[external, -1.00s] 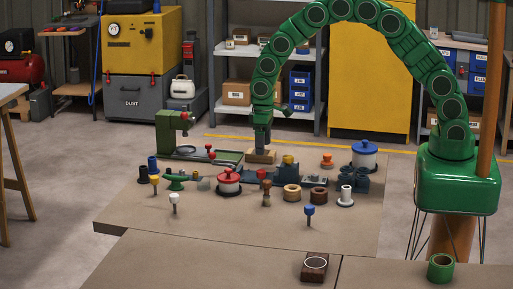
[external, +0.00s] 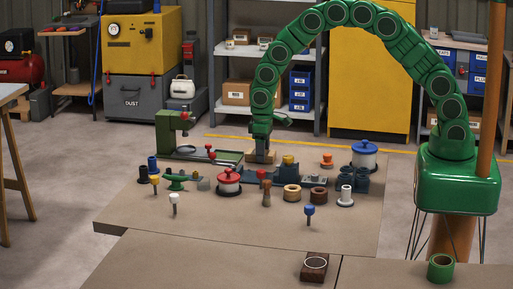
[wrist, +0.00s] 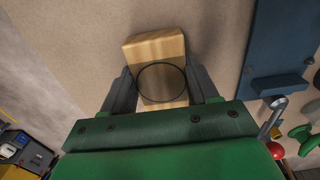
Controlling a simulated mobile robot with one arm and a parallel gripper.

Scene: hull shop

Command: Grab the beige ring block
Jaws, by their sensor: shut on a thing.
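The beige ring block (external: 252,158) is a pale wooden block at the back of the bench. In the wrist view the block (wrist: 155,50) shows wood grain and a thin dark ring on its face. My gripper (external: 262,155) is over it, pointing down. In the wrist view my gripper's dark fingers (wrist: 162,88) are shut on the block's two sides. One end of the block sticks out beyond the fingers. The block is at the bench top; I cannot tell if it touches it.
A green machine (external: 172,130) stands left of the block. A red-lidded pot (external: 229,182), a beige ring (external: 292,193) and a brown ring (external: 319,196) are in front. A blue-lidded pot (external: 365,155) is to the right. A dark brown ring block (external: 314,269) lies at the front.

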